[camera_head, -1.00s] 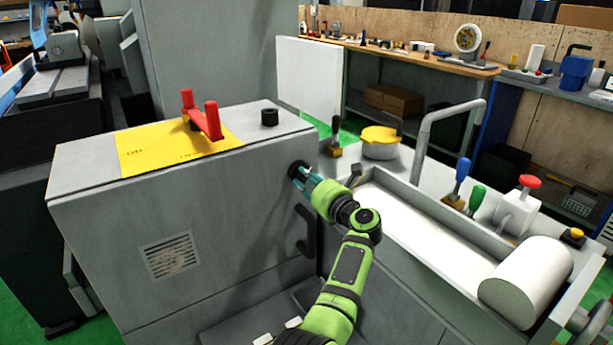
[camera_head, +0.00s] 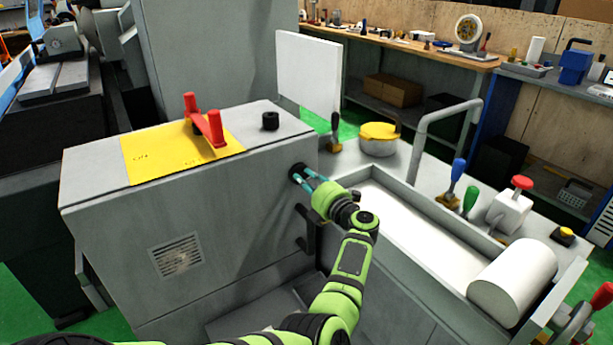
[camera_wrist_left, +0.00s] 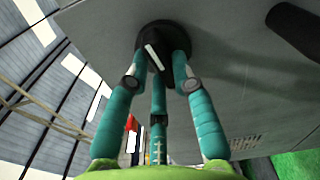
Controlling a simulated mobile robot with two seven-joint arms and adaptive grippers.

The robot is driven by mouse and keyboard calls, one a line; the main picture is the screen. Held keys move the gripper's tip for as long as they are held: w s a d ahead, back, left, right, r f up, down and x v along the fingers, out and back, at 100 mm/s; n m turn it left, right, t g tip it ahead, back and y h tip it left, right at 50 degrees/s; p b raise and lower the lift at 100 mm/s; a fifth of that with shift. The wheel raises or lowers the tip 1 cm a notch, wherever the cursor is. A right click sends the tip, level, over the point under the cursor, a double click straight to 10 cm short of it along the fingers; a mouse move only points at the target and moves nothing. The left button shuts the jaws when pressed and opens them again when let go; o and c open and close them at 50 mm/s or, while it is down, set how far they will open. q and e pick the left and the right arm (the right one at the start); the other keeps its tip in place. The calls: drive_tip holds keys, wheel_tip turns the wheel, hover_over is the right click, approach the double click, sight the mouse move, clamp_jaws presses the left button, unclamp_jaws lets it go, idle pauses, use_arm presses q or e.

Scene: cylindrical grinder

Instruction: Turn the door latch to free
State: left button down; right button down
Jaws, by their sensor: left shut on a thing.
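The door latch (camera_head: 296,172) is a round black knob on the grey cabinet door (camera_head: 235,215), near its upper right corner. In the left wrist view the latch (camera_wrist_left: 155,40) shows a white line on its face, tilted from upright. My left gripper (camera_head: 307,178) is shut on the latch, coming from the right. In the left wrist view its teal fingers (camera_wrist_left: 160,70) reach the knob's rim from around it and partly hide it. My right gripper is not in view.
A black door handle (camera_head: 306,230) is below the latch. A red lever (camera_head: 207,122) on a yellow plate (camera_head: 150,157) and a black knob (camera_head: 270,121) sit on the cabinet top. A grey trough with a white cylinder (camera_head: 512,280) lies to the right.

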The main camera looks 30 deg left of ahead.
use_arm(q)
drive_tip(key=shift+r+m, duration=0.1)
drive_tip(key=shift+m, duration=0.6)
drive_tip(key=shift+p, duration=0.3)
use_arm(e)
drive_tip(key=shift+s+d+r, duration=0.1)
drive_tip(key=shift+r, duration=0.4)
use_arm(q)
drive_tip(key=shift+m, duration=0.4)
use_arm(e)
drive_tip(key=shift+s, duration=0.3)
use_arm(q)
drive_tip(key=c, duration=1)
unclamp_jaws()
drive_tip(key=shift+c, duration=0.2)
